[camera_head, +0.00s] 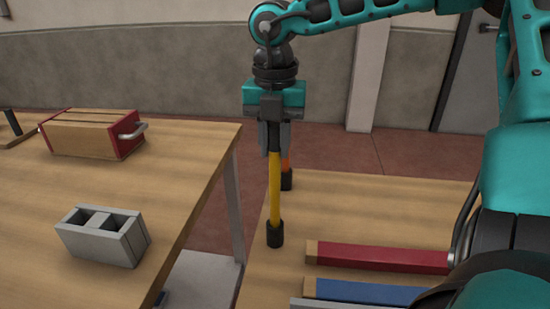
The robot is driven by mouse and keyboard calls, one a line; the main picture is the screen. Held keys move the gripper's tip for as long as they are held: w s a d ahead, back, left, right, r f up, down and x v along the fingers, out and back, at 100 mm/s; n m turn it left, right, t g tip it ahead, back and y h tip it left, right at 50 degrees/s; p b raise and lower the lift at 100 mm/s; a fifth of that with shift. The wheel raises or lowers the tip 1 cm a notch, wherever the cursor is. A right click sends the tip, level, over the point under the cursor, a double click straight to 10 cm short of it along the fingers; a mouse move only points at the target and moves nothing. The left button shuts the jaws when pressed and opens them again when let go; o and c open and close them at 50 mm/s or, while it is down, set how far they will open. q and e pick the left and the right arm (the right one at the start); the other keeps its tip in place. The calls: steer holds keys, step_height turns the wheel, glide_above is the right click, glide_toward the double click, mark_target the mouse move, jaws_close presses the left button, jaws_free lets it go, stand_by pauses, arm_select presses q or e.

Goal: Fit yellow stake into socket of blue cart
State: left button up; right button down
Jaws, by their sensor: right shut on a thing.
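My right gripper (274,145) points straight down and is shut on the upper part of the yellow stake (275,190). The stake hangs upright over the wooden surface at the middle right. Its lower end shows a black collar (275,234); I cannot tell whether this is a tip or a socket, or whether it touches the surface. No blue cart is clearly recognisable. A blue bar (370,291) with a wooden end lies at the lower right, partly covered by my arm. My left gripper is not in view.
An orange upright piece with a black lower end (286,180) stands just behind the stake. A red bar (390,257) lies at right. The left table (185,165) holds a red-ended wooden box (90,132) and a grey hollow block (103,236). A gap separates the surfaces.

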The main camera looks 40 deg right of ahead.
mark_target(275, 159)
steer(key=shift+f, duration=1.55)
steer(key=shift+f+b, duration=0.2)
steer(key=shift+b, duration=0.25)
steer(key=c, duration=1.3)
jaws_free()
steer(key=shift+r, duration=0.1)
steer(key=o, duration=0.4)
steer(key=shift+r+p, duration=0.45)
steer(key=shift+r, duration=0.05)
step_height(275, 159, up, 10)
steer(key=shift+f+p, duration=0.1)
steer(key=shift+p, duration=0.7)
steer(key=shift+r, duration=0.75)
